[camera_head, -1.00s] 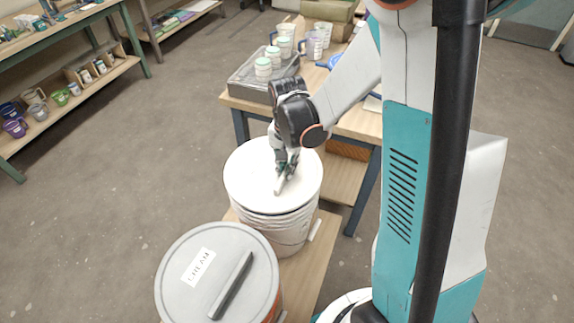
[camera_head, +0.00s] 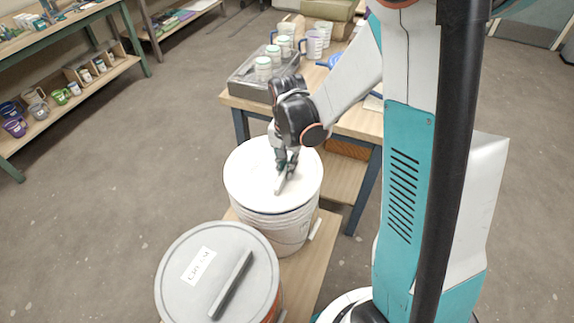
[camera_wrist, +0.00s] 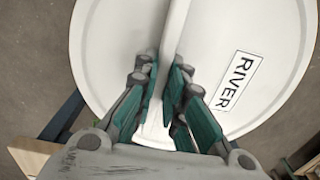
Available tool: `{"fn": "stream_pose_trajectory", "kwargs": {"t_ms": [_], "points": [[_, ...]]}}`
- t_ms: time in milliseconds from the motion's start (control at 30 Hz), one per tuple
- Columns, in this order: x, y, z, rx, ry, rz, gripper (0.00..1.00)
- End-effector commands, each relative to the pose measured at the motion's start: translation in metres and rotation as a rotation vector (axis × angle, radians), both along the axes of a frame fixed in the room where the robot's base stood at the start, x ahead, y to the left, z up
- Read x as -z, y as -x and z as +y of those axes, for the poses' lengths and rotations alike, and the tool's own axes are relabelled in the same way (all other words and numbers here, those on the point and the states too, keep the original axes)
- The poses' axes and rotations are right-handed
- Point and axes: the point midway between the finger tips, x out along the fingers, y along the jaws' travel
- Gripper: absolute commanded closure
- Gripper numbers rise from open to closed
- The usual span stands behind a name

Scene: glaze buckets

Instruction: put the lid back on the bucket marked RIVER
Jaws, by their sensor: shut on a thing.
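The white lid (camera_head: 246,188) lies over the top of the white bucket (camera_head: 284,236) in the head view. A thin dark line shows under the lid's near rim, so I cannot tell whether the lid is fully seated or just above the bucket. In the wrist view the lid (camera_wrist: 110,45) fills most of the picture, with a label reading RIVER (camera_wrist: 236,82) to the right of its bar handle (camera_wrist: 174,30). My gripper (camera_head: 286,172) is above the lid, its fingers shut on this handle; it also shows in the wrist view (camera_wrist: 163,92).
A closed grey-lidded bucket labelled CREAM (camera_head: 179,254) stands close in front on the same low wooden board (camera_head: 302,268). A workbench (camera_head: 236,104) with a grey tray (camera_head: 245,84) and several jars is just behind. Shelves (camera_head: 95,92) stand at left; floor between is clear.

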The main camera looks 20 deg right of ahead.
Motion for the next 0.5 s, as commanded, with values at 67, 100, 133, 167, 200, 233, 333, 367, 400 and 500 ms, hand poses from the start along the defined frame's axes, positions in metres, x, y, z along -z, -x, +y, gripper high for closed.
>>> {"fn": "stream_pose_trajectory", "kwargs": {"t_ms": [67,100,133,167,200,233,333,367,400,500], "points": [[0.0008,0.0,0.0,0.0,0.0,0.0,1.0],[0.0014,0.0,0.0,0.0,0.0,0.0,1.0],[0.0019,0.0,0.0,0.0,0.0,0.0,1.0],[0.0024,0.0,0.0,0.0,0.0,0.0,1.0],[0.0032,0.0,0.0,0.0,0.0,0.0,1.0],[0.0038,0.0,0.0,0.0,0.0,0.0,1.0],[0.0057,0.0001,-0.0001,0.0,0.0,0.0,1.0],[0.0063,0.0001,-0.0001,0.0,0.0,0.0,1.0],[0.007,0.0001,0.0,0.0,0.0,0.0,1.0],[0.0081,0.0,0.0,0.0,0.0,0.0,1.0]]}}
